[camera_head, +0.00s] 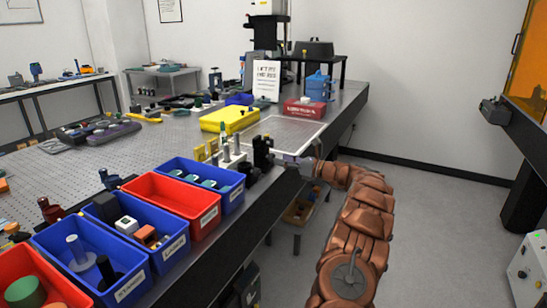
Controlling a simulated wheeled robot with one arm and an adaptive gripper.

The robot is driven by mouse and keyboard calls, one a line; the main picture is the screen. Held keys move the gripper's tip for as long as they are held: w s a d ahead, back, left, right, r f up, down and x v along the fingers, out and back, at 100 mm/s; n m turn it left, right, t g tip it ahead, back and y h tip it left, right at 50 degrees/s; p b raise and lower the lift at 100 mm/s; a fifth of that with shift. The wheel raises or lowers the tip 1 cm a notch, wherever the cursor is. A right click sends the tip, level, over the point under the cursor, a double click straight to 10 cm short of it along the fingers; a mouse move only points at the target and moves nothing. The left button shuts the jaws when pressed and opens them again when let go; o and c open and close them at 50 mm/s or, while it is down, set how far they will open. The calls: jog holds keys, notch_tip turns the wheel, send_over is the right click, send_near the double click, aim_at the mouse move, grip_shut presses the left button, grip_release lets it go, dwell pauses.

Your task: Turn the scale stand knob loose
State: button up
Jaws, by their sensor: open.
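A small black upright device (263,152) stands at the right edge of the long grey table. It may be the scale stand, but no knob can be made out on it at this size. My gripper (287,159) is at the end of my copper-coloured arm, at the table's edge just right of the black device. The gap between them, if any, is too small to tell. The fingers are small in the picture and partly merge with the table edge; they appear open, with nothing visible between them.
Blue bins (198,184) and a red bin (172,200) line the table's near edge. Metal posts (226,152) stand left of the device. A white-framed flat panel (283,131) and a yellow case (230,119) lie behind.

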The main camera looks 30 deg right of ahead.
aim_at(274, 157)
jog(key=shift+x, duration=2.15)
jog(key=shift+s, duration=0.1)
grip_shut()
